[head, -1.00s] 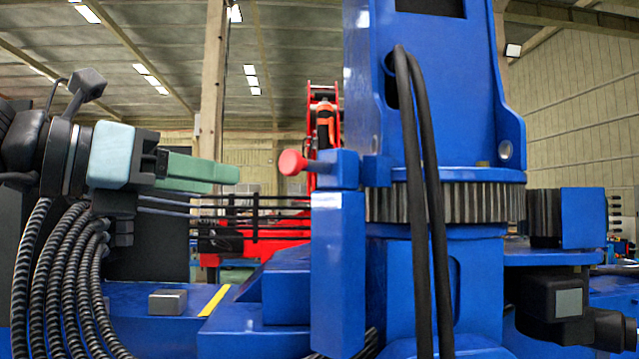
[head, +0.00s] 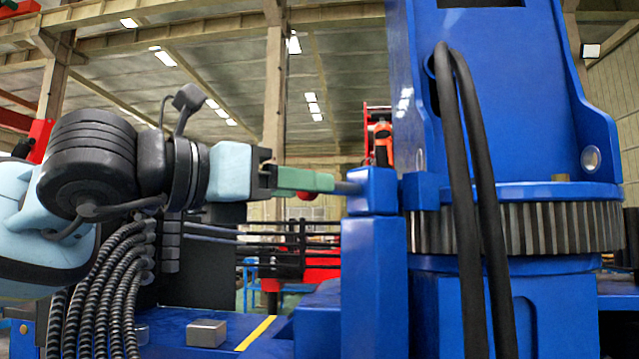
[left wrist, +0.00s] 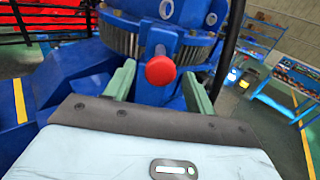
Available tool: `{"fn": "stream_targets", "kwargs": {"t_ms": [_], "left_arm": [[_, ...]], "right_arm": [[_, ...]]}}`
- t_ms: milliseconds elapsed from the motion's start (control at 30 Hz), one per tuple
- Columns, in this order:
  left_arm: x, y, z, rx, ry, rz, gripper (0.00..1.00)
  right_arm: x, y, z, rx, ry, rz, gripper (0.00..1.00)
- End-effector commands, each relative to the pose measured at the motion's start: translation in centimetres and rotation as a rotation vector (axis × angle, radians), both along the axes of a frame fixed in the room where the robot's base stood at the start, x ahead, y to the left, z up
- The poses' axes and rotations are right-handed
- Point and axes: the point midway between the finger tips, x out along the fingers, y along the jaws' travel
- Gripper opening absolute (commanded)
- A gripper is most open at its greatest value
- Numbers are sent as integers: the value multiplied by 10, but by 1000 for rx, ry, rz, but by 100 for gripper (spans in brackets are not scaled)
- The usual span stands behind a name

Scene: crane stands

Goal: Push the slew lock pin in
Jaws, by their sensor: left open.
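The slew lock pin has a round red knob (head: 305,196), mostly hidden behind a green finger in the head view. Its grey shaft (head: 347,187) shows between the finger and the blue housing block (head: 374,191), so the pin sticks out. In the left wrist view the red knob (left wrist: 160,71) faces me, between the two green fingers near their tips. My left gripper (head: 330,182) is open, one finger on either side of the knob; the wrist view shows gaps on both sides of it (left wrist: 157,72). My right gripper is not in view.
The toothed slew ring (head: 520,226) and blue crane column (head: 535,100) stand to the right. Two black hoses (head: 470,200) hang in front of the column. Black rails (head: 300,247) and corrugated hoses (head: 95,290) lie below my arm. A grey block (head: 206,333) sits on the blue deck.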

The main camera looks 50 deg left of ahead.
Motion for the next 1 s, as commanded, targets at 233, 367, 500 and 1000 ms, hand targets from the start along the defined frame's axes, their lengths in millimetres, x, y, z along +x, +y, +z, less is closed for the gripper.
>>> {"fn": "stream_targets", "kwargs": {"t_ms": [233, 367, 500, 1000], "left_arm": [[30, -3, 1, -1, 1, 1, 55], [37, -3, 0, 0, 1, -1, 55], [40, -4, 0, 0, -1, -1, 55], [40, -4, 0, 0, -1, -1, 14]], "right_arm": [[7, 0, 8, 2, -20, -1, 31], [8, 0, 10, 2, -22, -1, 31], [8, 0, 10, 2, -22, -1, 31], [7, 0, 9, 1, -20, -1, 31]]}}
